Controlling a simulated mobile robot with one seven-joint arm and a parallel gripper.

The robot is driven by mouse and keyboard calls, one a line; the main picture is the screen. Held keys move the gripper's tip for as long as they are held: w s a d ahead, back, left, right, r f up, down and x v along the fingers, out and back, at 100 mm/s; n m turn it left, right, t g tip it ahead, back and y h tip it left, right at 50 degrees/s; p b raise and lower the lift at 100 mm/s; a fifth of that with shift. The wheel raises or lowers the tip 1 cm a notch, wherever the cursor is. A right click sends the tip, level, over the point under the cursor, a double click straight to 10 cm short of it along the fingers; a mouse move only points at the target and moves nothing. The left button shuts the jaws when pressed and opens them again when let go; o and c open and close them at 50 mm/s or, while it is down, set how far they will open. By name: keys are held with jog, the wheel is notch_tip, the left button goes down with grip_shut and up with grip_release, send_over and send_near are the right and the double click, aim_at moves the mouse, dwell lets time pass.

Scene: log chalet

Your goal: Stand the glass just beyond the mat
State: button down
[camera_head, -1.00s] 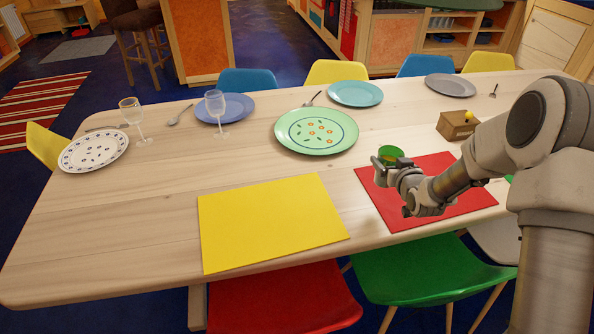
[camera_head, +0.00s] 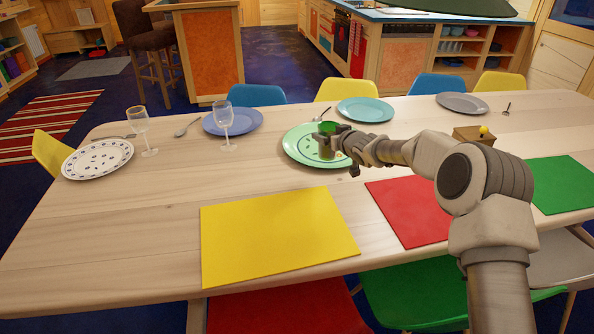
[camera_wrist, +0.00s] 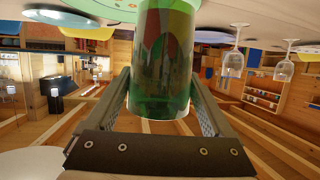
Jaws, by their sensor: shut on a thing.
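A green glass (camera_head: 329,127) is held by my gripper (camera_head: 338,134), which is shut around it. In the head view the glass appears in front of the green patterned plate (camera_head: 296,143), and seems raised above the table. In the wrist view the green glass (camera_wrist: 163,70) fills the space between my two fingers (camera_wrist: 160,98). A yellow mat (camera_head: 275,237) lies at the near edge, left of centre. A red mat (camera_head: 405,212) lies to its right, partly covered by my arm. A green mat (camera_head: 562,184) lies further right.
Two stemmed glasses (camera_head: 225,120) (camera_head: 139,122) stand far left, near a patterned white plate (camera_head: 97,160) and a blue plate (camera_head: 232,122). A teal plate (camera_head: 364,110), grey plate (camera_head: 461,103) and small wooden box (camera_head: 472,135) are beyond. Bare wood (camera_head: 230,180) lies beyond the yellow mat.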

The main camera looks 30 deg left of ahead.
jog(key=shift+s+a+f+b, duration=0.55)
jog(key=shift+a+f+b, duration=0.05)
jog(key=shift+a+f, duration=1)
jog(key=shift+s+a+f+b, duration=0.6)
jog(key=shift+a+f, duration=0.85)
jog(key=shift+f, duration=0.2)
jog(key=shift+s+a+f+b, duration=0.5)
jog(key=shift+a+f+b, duration=0.1)
jog(key=shift+a+f, duration=1)
jog(key=shift+d+f, duration=0.1)
jog(key=shift+f, duration=0.05)
grip_release()
